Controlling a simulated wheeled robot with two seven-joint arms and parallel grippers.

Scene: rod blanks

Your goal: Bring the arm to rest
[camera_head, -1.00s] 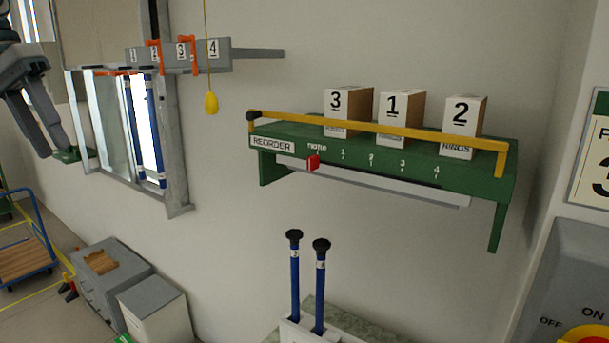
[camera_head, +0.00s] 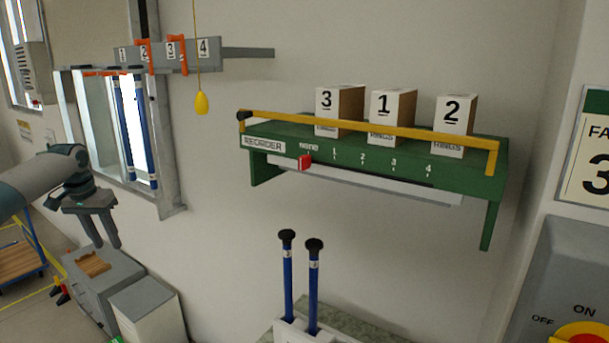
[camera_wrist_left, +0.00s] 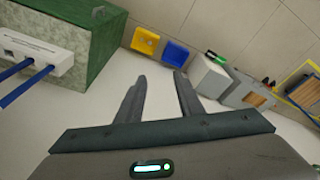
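My left gripper (camera_head: 105,243) hangs at the left of the head view, fingers pointing down, above the grey cabinets and clear of everything. In the left wrist view its two fingers (camera_wrist_left: 160,82) stand apart with nothing between them, so it is open and empty. My left arm (camera_head: 40,180) comes in from the left edge. My right gripper is not in either view.
A green shelf (camera_head: 370,160) carries three numbered boxes. Two blue rods (camera_head: 288,275) stand upright in a white holder. A numbered rack (camera_head: 165,52) with orange hooks and a yellow pull (camera_head: 202,103) hang at upper left. A grey cabinet (camera_head: 110,280) stands below the gripper.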

